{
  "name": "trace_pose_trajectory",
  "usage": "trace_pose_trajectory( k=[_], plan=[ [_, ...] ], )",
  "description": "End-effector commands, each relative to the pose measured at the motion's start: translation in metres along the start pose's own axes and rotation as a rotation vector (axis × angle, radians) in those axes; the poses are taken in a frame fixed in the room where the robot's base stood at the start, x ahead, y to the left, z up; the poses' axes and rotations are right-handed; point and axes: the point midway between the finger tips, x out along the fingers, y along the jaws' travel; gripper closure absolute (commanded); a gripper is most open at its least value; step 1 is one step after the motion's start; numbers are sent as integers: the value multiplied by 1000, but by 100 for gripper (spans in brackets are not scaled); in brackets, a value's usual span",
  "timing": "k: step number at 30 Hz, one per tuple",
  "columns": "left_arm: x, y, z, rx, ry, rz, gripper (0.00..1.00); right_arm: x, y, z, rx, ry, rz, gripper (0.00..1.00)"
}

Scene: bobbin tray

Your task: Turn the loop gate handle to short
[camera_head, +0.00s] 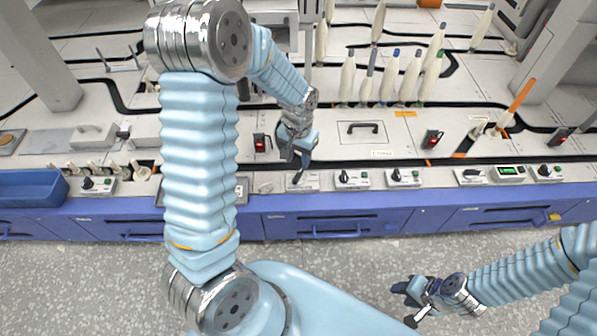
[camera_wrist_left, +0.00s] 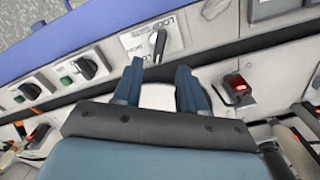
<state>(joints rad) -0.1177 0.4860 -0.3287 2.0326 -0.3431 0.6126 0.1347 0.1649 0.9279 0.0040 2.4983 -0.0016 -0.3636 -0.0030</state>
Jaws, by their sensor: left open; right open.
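The loop gate handle (camera_wrist_left: 159,44) is a dark lever on a light plate with lettering, just beyond my left fingertips in the left wrist view. In the head view the handle (camera_head: 298,177) sits on the front panel strip, directly below my left gripper (camera_head: 296,160). My left gripper, also in the left wrist view (camera_wrist_left: 160,72), is open with nothing between its fingers. The fingertips appear short of the handle, and I see no contact. The small lettering is only partly readable. My right gripper (camera_head: 408,303) is open and empty over the floor at the lower right.
Black rotary knobs (camera_head: 345,178) line the panel to the right of the handle. A red rocker switch (camera_head: 262,143) stands left of my left gripper. Blue drawers (camera_head: 335,222) run below.

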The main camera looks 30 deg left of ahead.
Motion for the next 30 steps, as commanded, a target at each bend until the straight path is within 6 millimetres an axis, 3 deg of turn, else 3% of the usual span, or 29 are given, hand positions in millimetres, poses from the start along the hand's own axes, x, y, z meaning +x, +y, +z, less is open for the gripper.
trace_pose_trajectory(
  k=[3,9,22,30],
  plan=[
    [30,0,1,0,-4,0,58,4,3,0,2,2,2,57],
    [62,0,0,0,-3,0,58,7,5,-1,3,4,3,57],
    [73,1,0,0,1,1,58,7,6,-1,4,4,4,57],
    [73,1,0,0,0,1,98,8,6,-1,4,4,4,57]
  ],
)
